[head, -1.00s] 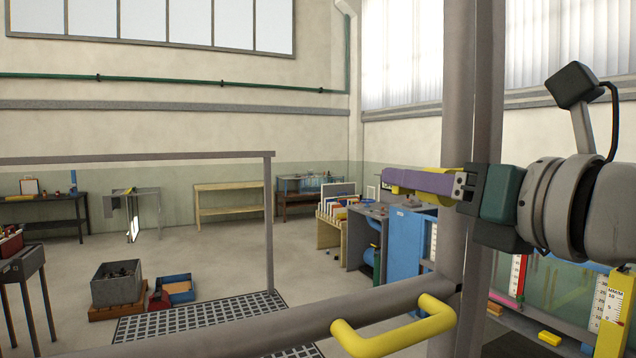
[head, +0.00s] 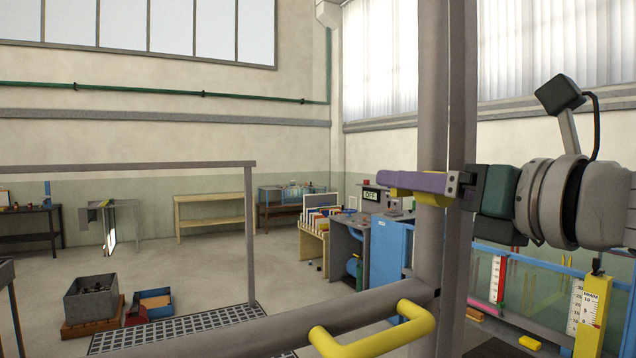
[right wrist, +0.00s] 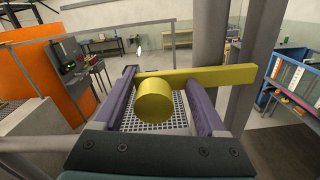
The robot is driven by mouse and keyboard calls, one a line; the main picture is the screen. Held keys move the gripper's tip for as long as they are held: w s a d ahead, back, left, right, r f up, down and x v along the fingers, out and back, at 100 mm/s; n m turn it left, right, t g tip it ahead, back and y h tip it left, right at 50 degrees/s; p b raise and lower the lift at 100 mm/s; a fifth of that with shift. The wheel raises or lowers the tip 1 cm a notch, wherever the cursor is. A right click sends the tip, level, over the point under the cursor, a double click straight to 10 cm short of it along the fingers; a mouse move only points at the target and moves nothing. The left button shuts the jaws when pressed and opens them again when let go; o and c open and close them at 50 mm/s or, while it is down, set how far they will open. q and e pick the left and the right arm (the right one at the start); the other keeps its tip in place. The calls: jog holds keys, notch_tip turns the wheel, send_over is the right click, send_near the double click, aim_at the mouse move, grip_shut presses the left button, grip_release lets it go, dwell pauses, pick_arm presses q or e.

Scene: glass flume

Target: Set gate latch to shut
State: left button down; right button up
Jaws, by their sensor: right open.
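The gate latch is a yellow flat bar (right wrist: 215,76) with a round yellow knob (right wrist: 154,101), seen in the right wrist view. The bar runs sideways to the grey post at the right. In the head view part of the yellow latch (head: 428,197) shows below my purple fingers, in front of the post. My right gripper (head: 384,180) is open, its fingers pointing left. In the right wrist view its two fingers (right wrist: 161,78) stand on either side of the knob; I cannot tell whether they touch it. My left gripper is not in view.
A thick grey post (head: 433,110) stands beside my right gripper. A grey rail (head: 250,325) with a yellow U-shaped handle (head: 375,336) crosses the front. Behind it are a floor grating (head: 170,333) and a grey bin (head: 92,299). The glass flume is at the right.

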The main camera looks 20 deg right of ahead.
aim_at(444, 204)
jog(key=s+b, duration=0.2)
jog(key=s, duration=0.1)
jog(key=shift+d+f, duration=0.2)
jog(key=shift+d, duration=0.1)
jog(key=s+p, duration=0.2)
jog(key=s, duration=0.5)
jog(key=shift+d+r, duration=0.2)
jog(key=shift+d, duration=0.15)
